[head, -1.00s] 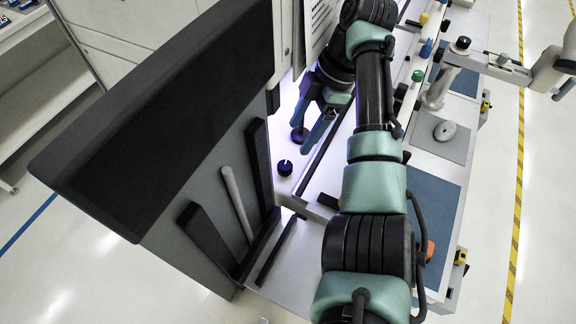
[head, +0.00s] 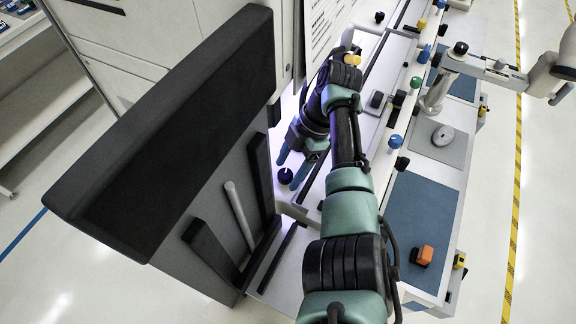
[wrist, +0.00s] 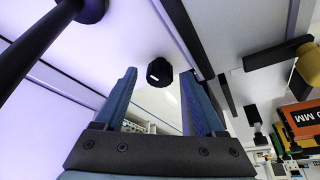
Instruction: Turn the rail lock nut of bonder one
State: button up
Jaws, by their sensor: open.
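A black knob-like nut (head: 285,175) stands on the pale deck of the machine beside the dark monitor-like panel. In the wrist view the faceted black nut (wrist: 160,72) appears between the two fingertips, apart from both. My gripper (head: 291,168) is open and empty, its blue fingers pointing down at the nut. The wrist view shows both fingers (wrist: 163,84) spread on either side of it. A second black round knob (wrist: 92,9) on a dark rod lies at the upper left there. I cannot tell from any marking which bonder this is.
The large dark panel (head: 165,120) stands close left of my gripper. A long dark rail (head: 312,180) runs beside it on the right.

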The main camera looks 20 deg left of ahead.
jog(key=shift+s+a+f, duration=0.15)
jog(key=shift+a+f, duration=0.05)
jog(key=shift+f, duration=0.4)
grip_shut()
